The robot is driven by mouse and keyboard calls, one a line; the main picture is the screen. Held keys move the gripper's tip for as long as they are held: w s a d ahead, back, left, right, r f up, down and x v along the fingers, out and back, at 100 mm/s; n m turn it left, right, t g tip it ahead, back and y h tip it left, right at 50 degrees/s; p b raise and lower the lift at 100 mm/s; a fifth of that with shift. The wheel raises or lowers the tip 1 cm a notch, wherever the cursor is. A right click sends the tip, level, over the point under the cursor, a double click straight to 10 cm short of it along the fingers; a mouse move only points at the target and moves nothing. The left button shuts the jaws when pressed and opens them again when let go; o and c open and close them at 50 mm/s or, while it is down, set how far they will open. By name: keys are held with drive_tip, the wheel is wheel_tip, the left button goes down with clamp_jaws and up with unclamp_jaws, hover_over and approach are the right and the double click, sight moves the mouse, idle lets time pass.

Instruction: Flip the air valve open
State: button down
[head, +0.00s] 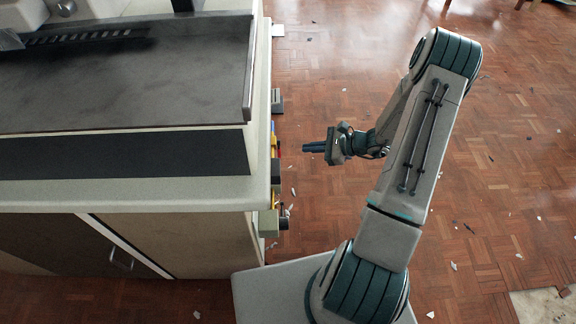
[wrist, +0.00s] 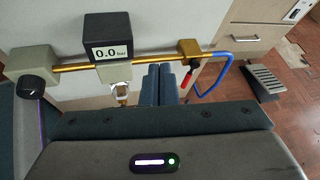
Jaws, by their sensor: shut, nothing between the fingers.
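The air valve is a brass block (wrist: 190,47) at the right end of a brass pipe in the wrist view. Its red lever (wrist: 187,79) hangs down from the block, across the pipe's line. In the head view the red lever (head: 279,149) is a small spot at the cabinet's right side. My gripper (wrist: 160,84) is shut and empty, its dark blue fingers left of the lever and close to it in the picture. In the head view my gripper (head: 306,147) points left at the cabinet side, with a gap between. The fingertips' exact distance from the lever is unclear.
A black gauge (wrist: 109,50) reads 0.0 bar. A grey box with a black knob (wrist: 33,88) is at the pipe's left end. A blue hose (wrist: 229,68) loops right of the valve. A ribbed pedal (wrist: 263,82) is farther right. Open parquet floor (head: 340,60) surrounds my arm.

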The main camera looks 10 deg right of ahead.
drive_tip(key=d+f+m+t+b, duration=0.1)
drive_tip(key=d+f+m+t, duration=0.1)
drive_tip(key=f, duration=0.5)
drive_tip(key=d+f+m+t+h+b, duration=0.1)
drive_tip(key=d+f+m+t+b, duration=0.1)
drive_tip(key=f+m, duration=0.2)
wheel_tip(320, 180, down, 3)
drive_tip(key=shift+w+d+f+b, duration=0.1)
drive_tip(key=shift+w+d+b, duration=0.2)
drive_tip(key=shift+w, duration=0.15)
drive_tip(key=b, duration=0.5)
approach(279, 150)
drive_tip(key=w+a+f, duration=0.4)
drive_tip(key=f, duration=0.1)
drive_tip(key=shift+w, duration=0.25)
